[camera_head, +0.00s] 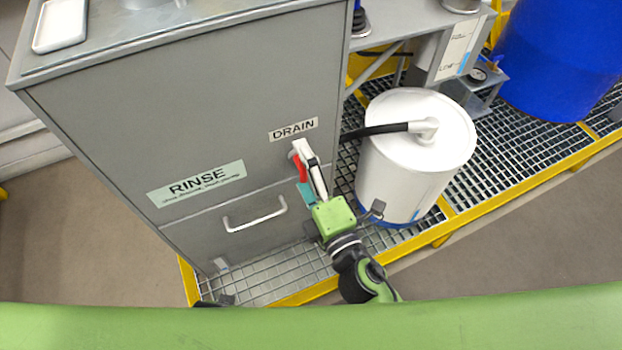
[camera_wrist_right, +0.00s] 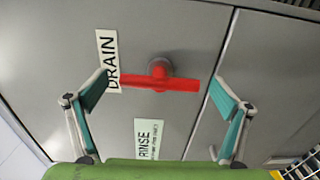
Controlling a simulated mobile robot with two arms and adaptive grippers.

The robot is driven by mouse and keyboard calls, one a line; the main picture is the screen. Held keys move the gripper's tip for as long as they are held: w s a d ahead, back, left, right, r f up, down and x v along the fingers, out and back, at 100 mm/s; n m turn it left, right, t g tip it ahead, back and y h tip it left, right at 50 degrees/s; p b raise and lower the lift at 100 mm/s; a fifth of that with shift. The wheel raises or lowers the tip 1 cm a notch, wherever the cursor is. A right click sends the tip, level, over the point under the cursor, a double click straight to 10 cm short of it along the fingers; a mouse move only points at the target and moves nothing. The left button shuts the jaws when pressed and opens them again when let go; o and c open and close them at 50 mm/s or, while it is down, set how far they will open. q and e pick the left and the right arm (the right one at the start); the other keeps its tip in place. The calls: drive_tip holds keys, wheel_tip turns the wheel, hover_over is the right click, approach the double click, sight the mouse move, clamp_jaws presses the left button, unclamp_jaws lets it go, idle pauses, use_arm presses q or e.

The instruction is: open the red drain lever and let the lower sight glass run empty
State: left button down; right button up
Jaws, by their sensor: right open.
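The red drain lever (camera_wrist_right: 160,82) is on the grey cabinet face beside the DRAIN label (camera_wrist_right: 108,60). In the right wrist view the lever lies across between the fingers of my right gripper (camera_wrist_right: 160,92), which are spread wide with visible gaps. In the head view the lever (camera_head: 301,168) shows partly behind my right gripper (camera_head: 306,178), just below the DRAIN label (camera_head: 293,130). I cannot tell from these views whether the fingers touch it. I cannot make out the lower sight glass. My left gripper is not in view.
A RINSE label (camera_head: 197,184) and a drawer with a white handle (camera_head: 255,214) are on the cabinet. A white drum (camera_head: 410,165) with a black hose stands right of my right arm on the yellow-edged grating. A blue drum (camera_head: 555,55) stands farther back.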

drive_tip(key=v, duration=1.1)
drive_tip(key=shift+s, duration=0.4)
drive_tip(key=shift+d, duration=0.1)
